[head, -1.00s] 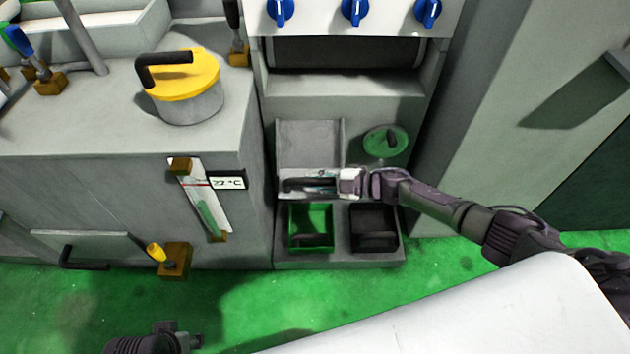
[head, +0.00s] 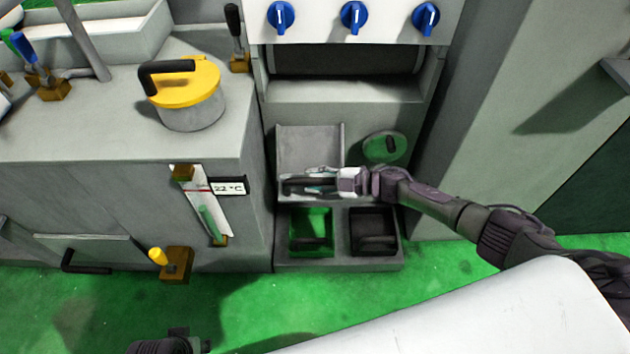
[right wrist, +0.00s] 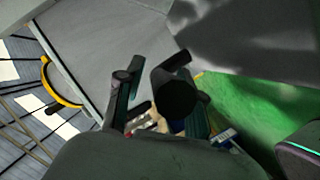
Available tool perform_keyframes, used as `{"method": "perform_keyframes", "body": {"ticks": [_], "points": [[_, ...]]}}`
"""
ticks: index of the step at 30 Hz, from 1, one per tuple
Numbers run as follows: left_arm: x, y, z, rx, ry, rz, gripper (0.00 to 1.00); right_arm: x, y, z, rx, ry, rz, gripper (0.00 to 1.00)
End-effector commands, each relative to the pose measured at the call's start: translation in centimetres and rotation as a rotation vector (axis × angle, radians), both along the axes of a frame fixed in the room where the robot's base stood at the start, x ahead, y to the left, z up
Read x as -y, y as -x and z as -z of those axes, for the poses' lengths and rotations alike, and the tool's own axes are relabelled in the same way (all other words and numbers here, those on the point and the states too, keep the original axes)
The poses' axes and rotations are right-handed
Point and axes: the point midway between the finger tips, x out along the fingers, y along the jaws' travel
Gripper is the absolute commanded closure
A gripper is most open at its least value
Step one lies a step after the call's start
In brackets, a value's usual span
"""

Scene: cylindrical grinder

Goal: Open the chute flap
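The chute flap (head: 309,146) is a grey panel with raised side edges, low on the machine front. A dark bar handle (head: 305,186) lies along its lower edge. My right gripper (head: 322,183) reaches in from the right and is at this handle. In the right wrist view the dark rounded end of the handle (right wrist: 177,95) lies between the two spread fingers (right wrist: 158,105), with a gap beside the left finger. Firm contact is not visible. My left gripper (head: 188,344) is at the bottom edge, mostly cut off, away from the flap.
Below the flap are a green bin (head: 311,228) and a black bin (head: 374,230). A green round lid (head: 384,147) is right of the flap. A grey cabinet (head: 120,190) stands left, with a yellow-lidded pot (head: 190,108) on top. Green floor in front is clear.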

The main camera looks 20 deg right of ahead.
Motion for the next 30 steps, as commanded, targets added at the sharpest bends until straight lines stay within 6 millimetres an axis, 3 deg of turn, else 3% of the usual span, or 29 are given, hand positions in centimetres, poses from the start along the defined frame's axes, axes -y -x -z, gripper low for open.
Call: {"method": "perform_keyframes", "body": {"ticks": [13, 30], "points": [[-0.1, 0.0, 0.0, -0.002, 0.000, -0.001, 0.60, 0.7, 0.6, 0.0, -0.004, 0.002, -0.003, 0.51], [0.0, 0.0, 0.0, -0.001, 0.000, 0.000, 0.60, 9.0, 5.9, -2.7, -0.004, 0.002, -0.003, 0.51]]}}
